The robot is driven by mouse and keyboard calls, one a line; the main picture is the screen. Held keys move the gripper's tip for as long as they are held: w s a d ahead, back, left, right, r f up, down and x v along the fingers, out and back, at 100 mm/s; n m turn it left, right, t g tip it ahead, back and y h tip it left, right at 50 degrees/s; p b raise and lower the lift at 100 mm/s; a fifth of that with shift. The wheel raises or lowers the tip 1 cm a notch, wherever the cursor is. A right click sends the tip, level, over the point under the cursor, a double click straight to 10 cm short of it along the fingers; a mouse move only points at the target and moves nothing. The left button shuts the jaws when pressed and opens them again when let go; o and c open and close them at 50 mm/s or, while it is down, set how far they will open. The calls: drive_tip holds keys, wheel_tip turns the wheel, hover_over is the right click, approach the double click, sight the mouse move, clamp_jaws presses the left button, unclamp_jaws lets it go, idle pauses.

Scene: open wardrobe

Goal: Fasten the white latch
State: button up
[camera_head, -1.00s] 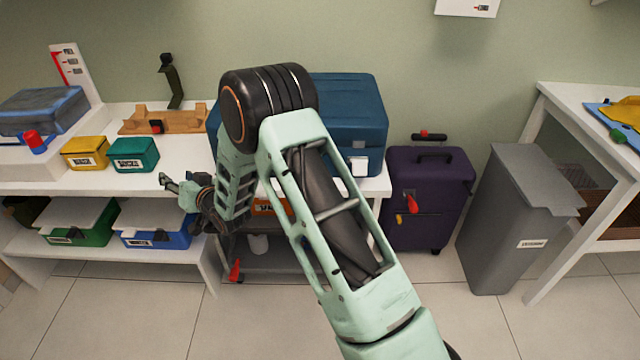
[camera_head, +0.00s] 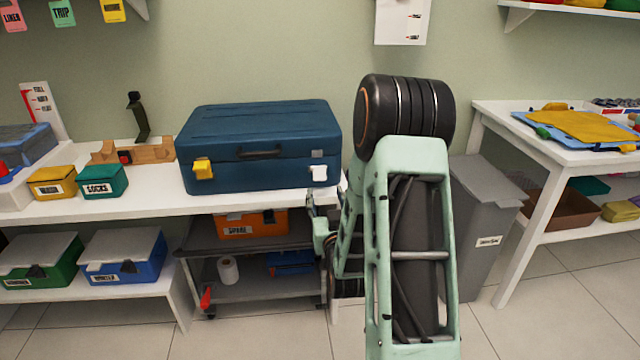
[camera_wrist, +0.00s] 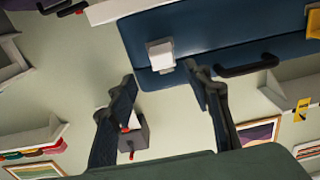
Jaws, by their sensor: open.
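The blue case (camera_head: 258,160) stands closed on the white table. On its front right, the white latch (camera_head: 319,173) sits low, with a bare grey plate (camera_head: 317,154) above it on the lid. A yellow latch (camera_head: 203,168) is at the front left. My gripper (camera_head: 316,203) is below and slightly in front of the white latch, partly hidden by my arm. In the wrist view, my gripper (camera_wrist: 161,79) is open and empty. The white latch (camera_wrist: 161,55) lies beyond the gap between its fingertips, apart from them as far as I can tell.
The white tabletop (camera_head: 130,205) runs in front of the case. Below is a cart (camera_head: 265,288) with an orange box (camera_head: 252,224). Yellow (camera_head: 53,182) and green (camera_head: 100,181) boxes stand left. A grey bin (camera_head: 486,215) stands right of my arm.

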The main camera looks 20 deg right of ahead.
sight(320, 176)
drive_tip(key=b+x, duration=0.1)
drive_tip(key=x, duration=0.9)
drive_tip(key=shift+w+f, duration=0.1)
drive_tip(key=shift+w, duration=0.2)
drive_tip(key=shift+c, duration=0.4)
drive_tip(key=c, duration=1)
drive_tip(key=shift+o, duration=0.2)
